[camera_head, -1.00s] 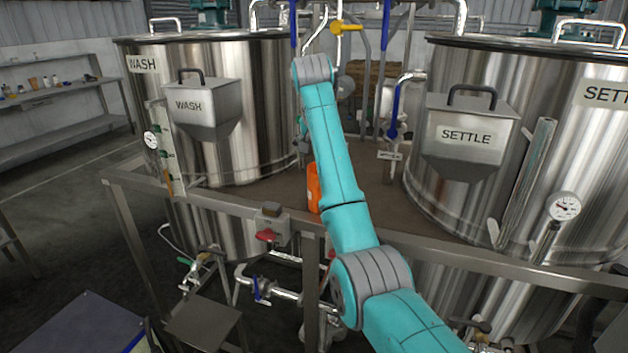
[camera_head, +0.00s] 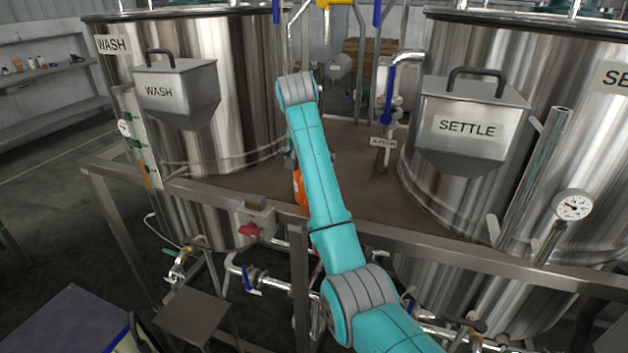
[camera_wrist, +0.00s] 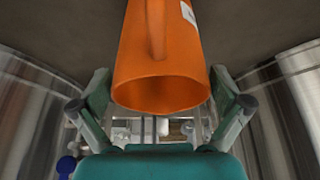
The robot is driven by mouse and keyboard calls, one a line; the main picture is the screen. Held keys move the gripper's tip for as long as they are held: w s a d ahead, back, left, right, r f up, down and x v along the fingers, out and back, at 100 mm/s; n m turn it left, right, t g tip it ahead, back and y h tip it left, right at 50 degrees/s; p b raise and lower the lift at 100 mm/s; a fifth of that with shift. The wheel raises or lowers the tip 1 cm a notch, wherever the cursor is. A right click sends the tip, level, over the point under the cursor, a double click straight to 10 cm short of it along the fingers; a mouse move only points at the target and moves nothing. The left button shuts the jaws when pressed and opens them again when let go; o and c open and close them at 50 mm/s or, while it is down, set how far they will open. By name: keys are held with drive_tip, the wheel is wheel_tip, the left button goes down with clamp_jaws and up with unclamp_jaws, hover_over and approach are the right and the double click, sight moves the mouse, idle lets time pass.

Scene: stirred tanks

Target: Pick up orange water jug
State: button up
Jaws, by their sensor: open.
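The orange water jug (camera_head: 299,190) stands on the brown platform between the two tanks, mostly hidden behind my arm in the head view. In the wrist view, the orange water jug (camera_wrist: 158,50) fills the upper middle, with its open rim towards my gripper, a handle on its near side and a white label at the upper right. My gripper (camera_wrist: 160,88) is open, with one finger on each side of the jug's rim end. Gaps show between the fingers and the jug. In the head view the fingers are mostly hidden by my arm.
The steel WASH tank (camera_head: 235,90) stands left and the SETTLE tank (camera_head: 560,140) right, each with a hopper box. A steel rail (camera_head: 420,238) runs along the platform's front. Pipes with a blue-handled valve (camera_head: 388,95) rise behind. Bare platform (camera_head: 355,185) lies right of the jug.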

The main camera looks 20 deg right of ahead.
drive_tip(key=shift+x, duration=0.85)
drive_tip(key=c, duration=1.1)
drive_tip(key=shift+r, duration=0.1)
